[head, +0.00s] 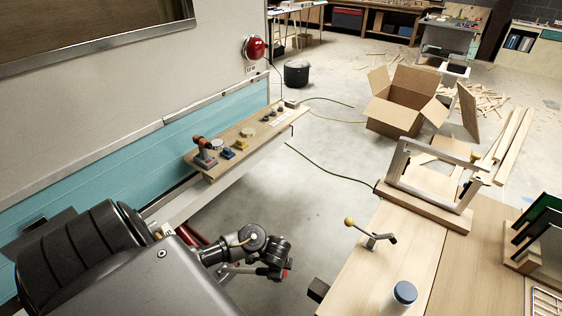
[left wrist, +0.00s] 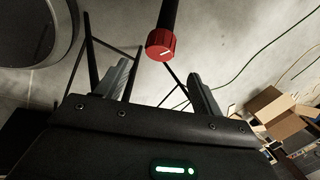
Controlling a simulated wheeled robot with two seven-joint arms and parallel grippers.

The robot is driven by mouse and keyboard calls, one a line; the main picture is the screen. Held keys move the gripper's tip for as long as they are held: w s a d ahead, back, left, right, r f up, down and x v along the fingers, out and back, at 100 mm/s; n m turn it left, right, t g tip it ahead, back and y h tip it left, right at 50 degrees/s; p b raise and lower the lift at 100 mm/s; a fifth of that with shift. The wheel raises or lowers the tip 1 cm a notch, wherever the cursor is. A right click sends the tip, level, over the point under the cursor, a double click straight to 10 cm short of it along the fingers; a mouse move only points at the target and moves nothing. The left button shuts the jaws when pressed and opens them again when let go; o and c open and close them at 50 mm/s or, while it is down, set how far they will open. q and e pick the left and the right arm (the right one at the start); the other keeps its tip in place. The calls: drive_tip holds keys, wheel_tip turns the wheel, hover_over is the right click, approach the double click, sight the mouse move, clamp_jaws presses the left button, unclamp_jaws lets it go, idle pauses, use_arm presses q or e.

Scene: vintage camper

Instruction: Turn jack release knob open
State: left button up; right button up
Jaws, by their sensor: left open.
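The red knob (left wrist: 161,44) shows in the left wrist view, with a white line on its face, on the end of a black rod. My left gripper (left wrist: 160,72) is open, one finger on each side of the space below the knob in the picture. The knob appears beyond the fingertips; I see no contact. In the head view my left arm comes in from the lower left and its dark end (head: 274,258) is over the floor beside the bench. A small red spot there may be the knob; I cannot be sure. My right gripper is not in view.
A narrow shelf (head: 240,140) with several small items runs along the teal and cream camper side. A wooden bench (head: 395,235) at the right bears a yellow-tipped lever (head: 370,234) and a metal frame (head: 430,175). An open cardboard box (head: 400,100) stands behind on the floor.

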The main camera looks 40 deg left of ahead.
use_arm(q)
drive_tip(key=b+x, duration=0.2)
drive_tip(key=x, duration=0.7)
drive_tip(key=shift+a+f+b, duration=0.1)
drive_tip(key=shift+f+b, duration=0.15)
drive_tip(key=shift+b, duration=0.05)
drive_tip(key=c, duration=1)
